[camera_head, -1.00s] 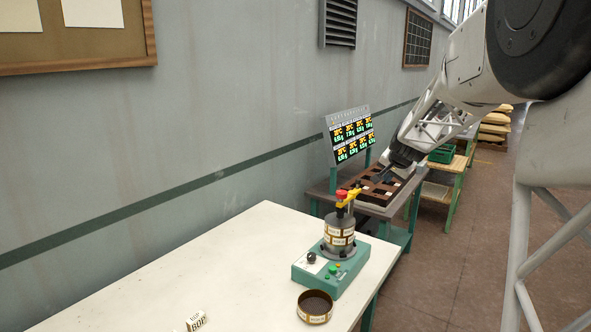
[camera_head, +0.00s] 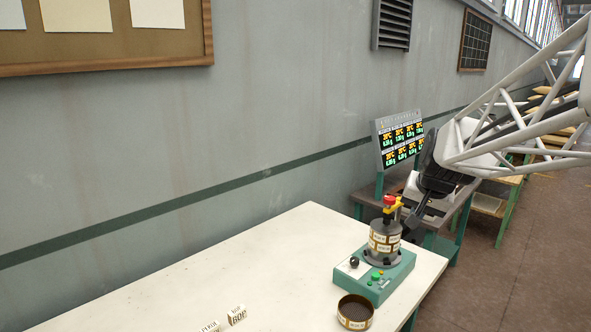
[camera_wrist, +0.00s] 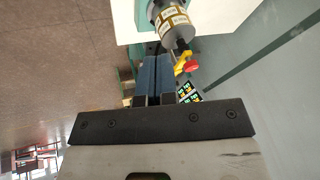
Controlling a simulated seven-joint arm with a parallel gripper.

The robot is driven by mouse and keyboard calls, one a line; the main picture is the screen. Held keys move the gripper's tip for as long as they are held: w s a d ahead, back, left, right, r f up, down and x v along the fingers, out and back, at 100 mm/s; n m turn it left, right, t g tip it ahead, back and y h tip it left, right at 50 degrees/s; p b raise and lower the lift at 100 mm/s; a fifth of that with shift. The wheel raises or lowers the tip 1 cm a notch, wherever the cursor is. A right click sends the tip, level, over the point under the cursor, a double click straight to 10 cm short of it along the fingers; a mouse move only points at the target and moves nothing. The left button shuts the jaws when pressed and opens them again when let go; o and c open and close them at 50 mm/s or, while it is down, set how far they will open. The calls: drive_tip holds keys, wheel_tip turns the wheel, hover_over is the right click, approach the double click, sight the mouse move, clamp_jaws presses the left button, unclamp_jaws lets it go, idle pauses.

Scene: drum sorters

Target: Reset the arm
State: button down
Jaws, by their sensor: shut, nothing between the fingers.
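My gripper (camera_head: 411,222) hangs at the right in the head view, just behind and to the right of the green sorter machine (camera_head: 375,275). In the wrist view my gripper (camera_wrist: 155,62) shows its two blue-grey fingers side by side, shut with nothing between them. The machine carries a stacked drum (camera_head: 384,238) with pale labels and a yellow clamp with a red knob (camera_head: 390,201) on top. The drum (camera_wrist: 170,18) and red knob (camera_wrist: 193,66) also show in the wrist view, beyond the fingers.
A round sieve pan (camera_head: 355,311) stands on the white table (camera_head: 270,265) in front of the machine. Small labelled blocks (camera_head: 236,315) lie near the front edge. A display board (camera_head: 400,142) stands behind, on a second bench. The table's left and middle are clear.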

drive_tip(key=s+a+f+n+g, duration=0.1)
drive_tip(key=s+a+f, duration=0.1)
drive_tip(key=s, duration=0.7)
drive_tip(key=s+a+f+n, duration=0.2)
drive_tip(key=s+a, duration=0.2)
drive_tip(key=s, duration=0.6)
drive_tip(key=s+a+f+n+g, duration=0.1)
drive_tip(key=s+a+f+n, duration=0.1)
drive_tip(key=s, duration=0.7)
drive_tip(key=shift+s+a+f+g+h, duration=0.3)
drive_tip(key=shift+s+a+f+h, duration=0.1)
drive_tip(key=shift+a+f, duration=0.15)
